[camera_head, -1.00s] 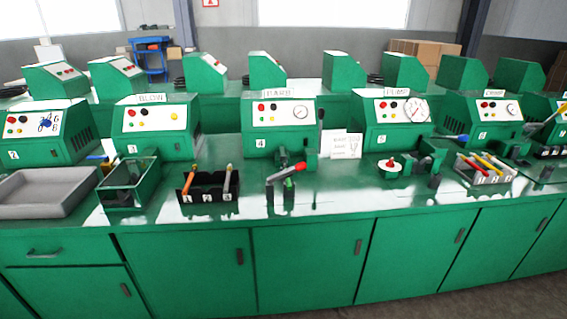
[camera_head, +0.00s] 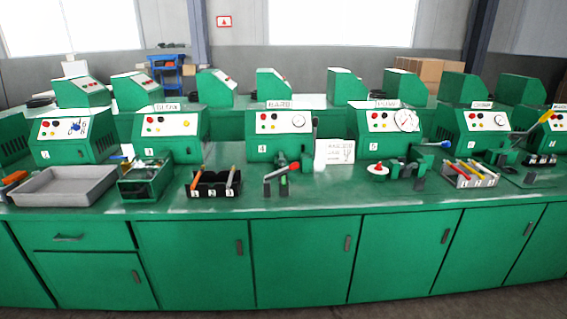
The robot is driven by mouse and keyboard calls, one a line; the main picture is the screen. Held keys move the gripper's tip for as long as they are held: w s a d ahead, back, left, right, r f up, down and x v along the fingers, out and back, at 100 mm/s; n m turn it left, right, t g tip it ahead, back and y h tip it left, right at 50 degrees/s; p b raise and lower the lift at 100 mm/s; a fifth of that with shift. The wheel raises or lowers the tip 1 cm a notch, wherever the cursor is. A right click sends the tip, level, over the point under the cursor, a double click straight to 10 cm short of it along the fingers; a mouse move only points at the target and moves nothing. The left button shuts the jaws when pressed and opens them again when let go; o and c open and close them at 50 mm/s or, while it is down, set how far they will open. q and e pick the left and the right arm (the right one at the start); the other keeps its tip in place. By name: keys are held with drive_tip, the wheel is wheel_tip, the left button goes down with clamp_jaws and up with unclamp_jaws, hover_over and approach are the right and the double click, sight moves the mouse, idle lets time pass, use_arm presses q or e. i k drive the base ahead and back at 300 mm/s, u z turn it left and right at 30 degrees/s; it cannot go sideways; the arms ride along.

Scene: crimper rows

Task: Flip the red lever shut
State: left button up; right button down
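The red lever (camera_head: 277,172) is a short bar with a red end on the small crimper fixture in front of the green machine marked 4 (camera_head: 281,135). It slants up to the right, with its red end near the fixture's upright. Small grey and green parts (camera_head: 284,183) sit below it. Neither of my grippers shows in the head view.
A black tray with slots (camera_head: 212,191) holding orange-handled tools stands left of the lever. A green open box (camera_head: 146,192) and a grey tray (camera_head: 62,199) are further left. A white sign (camera_head: 341,152) and a fixture with a red-topped white disc (camera_head: 378,170) are to the right. Bench cabinets fill the front.

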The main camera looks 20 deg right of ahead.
sight(294, 165)
drive_tip(key=u, duration=0.15)
drive_tip(key=i, duration=1.25)
drive_tip(key=z, duration=0.2)
